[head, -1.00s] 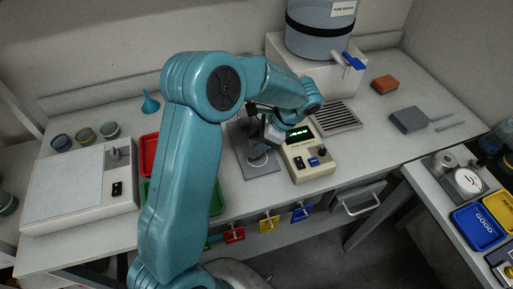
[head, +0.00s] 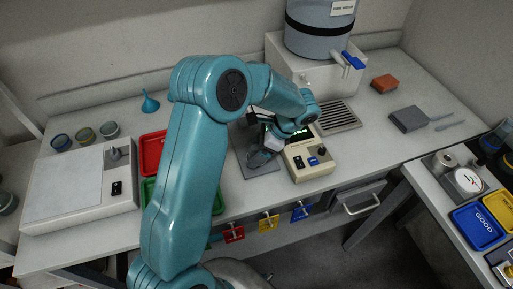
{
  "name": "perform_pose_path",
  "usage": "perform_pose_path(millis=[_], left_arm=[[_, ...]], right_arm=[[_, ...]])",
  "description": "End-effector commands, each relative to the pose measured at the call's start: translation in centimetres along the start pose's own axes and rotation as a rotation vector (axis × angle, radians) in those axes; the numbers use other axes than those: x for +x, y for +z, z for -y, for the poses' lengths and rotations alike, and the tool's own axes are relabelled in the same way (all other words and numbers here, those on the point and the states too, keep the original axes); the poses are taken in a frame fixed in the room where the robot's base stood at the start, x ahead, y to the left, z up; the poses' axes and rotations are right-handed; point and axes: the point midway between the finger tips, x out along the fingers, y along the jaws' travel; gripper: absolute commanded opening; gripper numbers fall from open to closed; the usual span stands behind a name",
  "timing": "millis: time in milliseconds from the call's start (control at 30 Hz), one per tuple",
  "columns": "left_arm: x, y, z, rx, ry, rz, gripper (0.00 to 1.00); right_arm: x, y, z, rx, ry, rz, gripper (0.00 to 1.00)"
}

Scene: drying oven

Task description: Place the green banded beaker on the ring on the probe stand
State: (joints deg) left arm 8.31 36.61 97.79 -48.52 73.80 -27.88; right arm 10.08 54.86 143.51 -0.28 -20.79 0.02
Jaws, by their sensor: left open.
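The probe stand's grey base plate (head: 262,171) lies on the bench in the middle, left of the beige meter. My left gripper (head: 264,152) is low over this plate, open. A small round shape shows at its fingers; I cannot tell whether it is the ring or a beaker. The ring is not clearly visible behind my arm and gripper. Three small banded beakers stand at the back left: a blue one (head: 62,143), a yellow one (head: 86,136) and a greyish-green one (head: 110,130). My right gripper is not in view.
The beige meter (head: 311,160) with a lit display stands close right of the gripper. A white flat-topped device (head: 70,185), a red tray (head: 152,150) and a green tray (head: 148,190) are left. A water container (head: 322,35) stands behind.

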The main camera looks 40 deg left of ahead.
Motion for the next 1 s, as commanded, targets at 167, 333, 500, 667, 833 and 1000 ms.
perform_pose_path(millis=[167,333,500,667,833,1000], left_arm=[[-2.5,0.0,0.1,-0.001,-0.005,-0.003,0.82],[-6.7,0.0,0.1,-0.001,-0.005,-0.004,0.82],[-10.1,0.0,0.0,-0.001,-0.003,-0.003,0.82],[-11.9,0.1,0.0,0.000,-0.002,-0.001,0.82],[-12.3,0.1,0.0,0.001,0.000,0.000,0.82],[-12.2,0.1,0.0,0.000,0.000,0.000,0.82]], right_arm=[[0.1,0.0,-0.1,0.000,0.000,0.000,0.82],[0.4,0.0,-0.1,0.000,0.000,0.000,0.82],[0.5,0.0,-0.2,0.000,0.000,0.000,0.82],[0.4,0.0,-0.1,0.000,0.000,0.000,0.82],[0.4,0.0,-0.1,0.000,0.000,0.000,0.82],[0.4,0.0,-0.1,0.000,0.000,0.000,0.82]])
